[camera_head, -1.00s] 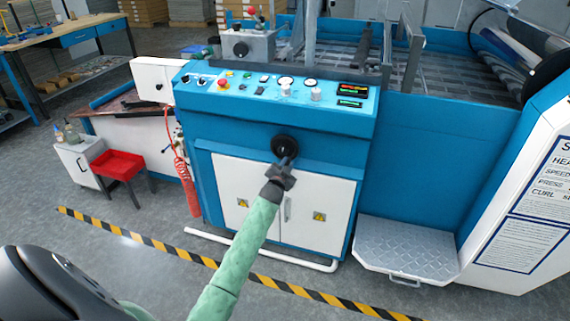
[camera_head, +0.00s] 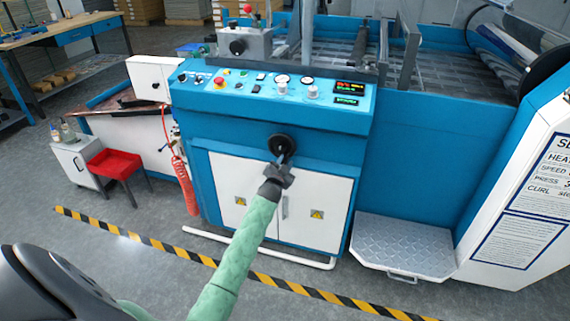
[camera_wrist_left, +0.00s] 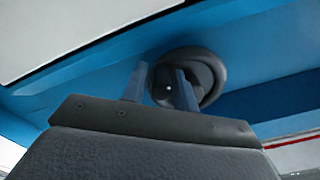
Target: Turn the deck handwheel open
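The deck handwheel is a small black round wheel (camera_head: 281,139) on the blue front of the machine, above the white cabinet doors. My left gripper (camera_head: 281,158) points at it from the front, its fingertips over the wheel's lower part. In the left wrist view the handwheel (camera_wrist_left: 212,75) is a dark ring with a recessed middle, just beyond the fingers. The two fingers of the left gripper (camera_wrist_left: 162,78) stand apart, with the wheel's dark middle showing between them. I cannot tell whether they touch the wheel. My right gripper is not in view.
A sloped control panel (camera_head: 268,85) with knobs and a red button sits above the wheel. A diamond-plate step (camera_head: 403,245) juts out at right. Striped tape (camera_head: 190,256) crosses the open floor.

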